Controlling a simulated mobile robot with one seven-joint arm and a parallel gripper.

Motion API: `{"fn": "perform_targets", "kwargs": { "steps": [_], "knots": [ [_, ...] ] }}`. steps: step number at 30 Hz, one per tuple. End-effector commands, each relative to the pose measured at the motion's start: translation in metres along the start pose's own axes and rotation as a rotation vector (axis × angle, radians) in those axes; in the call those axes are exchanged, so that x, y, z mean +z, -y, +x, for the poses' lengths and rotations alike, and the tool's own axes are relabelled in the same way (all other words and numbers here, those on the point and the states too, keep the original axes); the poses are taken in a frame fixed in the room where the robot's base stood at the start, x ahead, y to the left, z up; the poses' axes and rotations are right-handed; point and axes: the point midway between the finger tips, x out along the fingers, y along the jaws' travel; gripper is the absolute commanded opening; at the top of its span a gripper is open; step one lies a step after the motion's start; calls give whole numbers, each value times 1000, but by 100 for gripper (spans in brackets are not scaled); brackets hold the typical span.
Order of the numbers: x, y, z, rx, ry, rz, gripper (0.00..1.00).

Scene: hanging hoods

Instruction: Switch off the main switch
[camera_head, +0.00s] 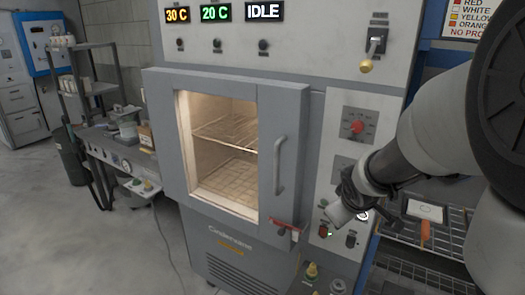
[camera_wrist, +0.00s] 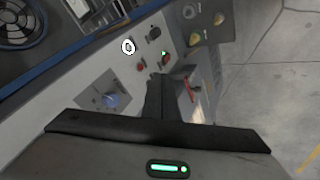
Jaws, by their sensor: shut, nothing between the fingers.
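A large grey oven (camera_head: 228,240) fills the middle of the head view, with a control panel on its right side. A lever switch (camera_head: 375,42) with a yellow ball end pointing down sits at the panel's top right; its label is too small to read. A red rotary knob (camera_head: 357,127) is lower down. My gripper (camera_head: 338,214) is shut and empty, low in front of the panel, well below the lever switch and the red knob. In the wrist view my gripper (camera_wrist: 162,82) is close to small controls, including a white-ringed round one (camera_wrist: 128,46). I cannot tell whether it touches any.
The door frame has a vertical handle (camera_head: 279,165) and a red latch (camera_head: 285,226), also in the wrist view (camera_wrist: 190,90). Yellow valve knobs (camera_wrist: 194,39) stand below the panel. A wire rack (camera_head: 440,237) is at right, a workbench (camera_head: 110,150) at left. Floor at left is open.

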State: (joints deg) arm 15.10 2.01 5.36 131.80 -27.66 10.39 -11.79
Motion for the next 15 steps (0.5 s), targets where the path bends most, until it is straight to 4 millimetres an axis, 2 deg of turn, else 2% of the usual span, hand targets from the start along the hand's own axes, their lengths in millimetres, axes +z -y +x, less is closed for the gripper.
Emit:
{"fn": "perform_targets", "kwargs": {
  "steps": [1, 6, 10, 15],
  "knots": [
    [5, 2, 27, -16, -5, -39, 0],
    [7, 16, 93, -72, -79, -174, 0],
    [11, 30, 127, -114, -134, -237, 0],
    [12, 41, 147, -143, -179, -275, 0]
  ]
}}
